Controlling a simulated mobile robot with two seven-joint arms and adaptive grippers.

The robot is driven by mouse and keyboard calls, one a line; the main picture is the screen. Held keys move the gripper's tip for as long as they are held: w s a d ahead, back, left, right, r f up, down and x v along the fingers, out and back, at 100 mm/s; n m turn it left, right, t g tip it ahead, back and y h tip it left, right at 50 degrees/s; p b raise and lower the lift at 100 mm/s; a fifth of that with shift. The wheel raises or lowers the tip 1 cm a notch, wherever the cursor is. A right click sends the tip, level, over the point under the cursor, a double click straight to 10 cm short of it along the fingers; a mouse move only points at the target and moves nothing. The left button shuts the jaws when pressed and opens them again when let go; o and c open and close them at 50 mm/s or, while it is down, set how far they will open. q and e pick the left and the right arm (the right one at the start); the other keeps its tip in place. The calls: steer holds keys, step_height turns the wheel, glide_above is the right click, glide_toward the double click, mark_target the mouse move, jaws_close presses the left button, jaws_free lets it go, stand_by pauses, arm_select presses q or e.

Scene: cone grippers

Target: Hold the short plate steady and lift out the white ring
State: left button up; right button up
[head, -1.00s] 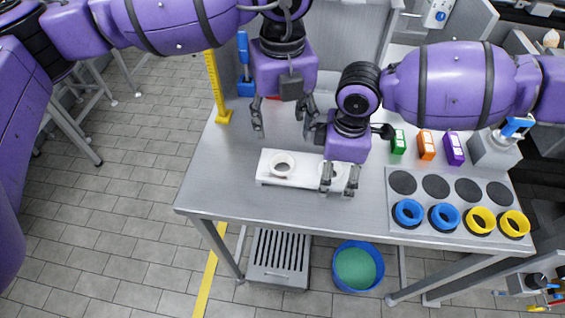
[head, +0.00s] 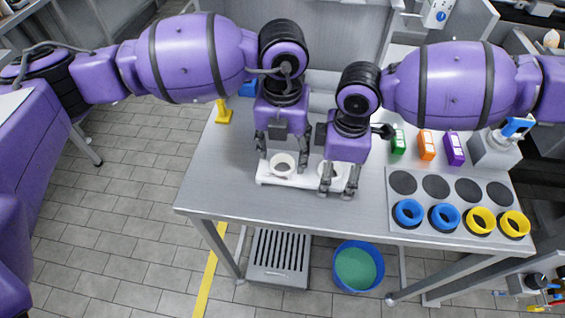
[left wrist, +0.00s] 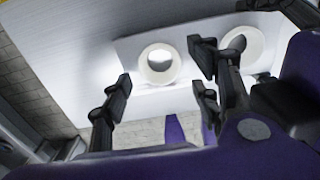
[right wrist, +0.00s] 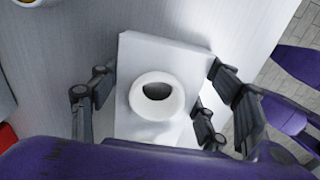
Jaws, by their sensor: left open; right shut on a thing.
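The short white plate (head: 310,184) lies flat on the steel table, near its front edge. A white ring (head: 281,160) stands on its left part. A second white ring (head: 325,167) on its right part is partly hidden behind my right gripper (head: 340,182). The right wrist view shows this second ring (right wrist: 157,97) between the right fingers, which are shut on the plate (right wrist: 165,50) across its sides. My left gripper (head: 283,152) is open over the left ring, one finger to each side. In the left wrist view that ring (left wrist: 158,64) lies just ahead of the fingers.
At right a grey panel (head: 395,221) has dark round pads, two blue rings (head: 408,213) and two yellow rings (head: 480,220). Green, orange and purple boxes (head: 426,146) stand behind it. A yellow upright (head: 223,112) stands at the table's left. The front left tabletop is clear.

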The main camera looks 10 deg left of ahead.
arm_select(q)
steer(key=shift+f, duration=1.15)
steer(key=c, duration=0.8)
steer(key=shift+r, duration=0.1)
arm_select(e)
steer(key=o, duration=1.4)
arm_select(q)
step_height(320, 180, up, 5)
steer(key=shift+f, duration=0.1)
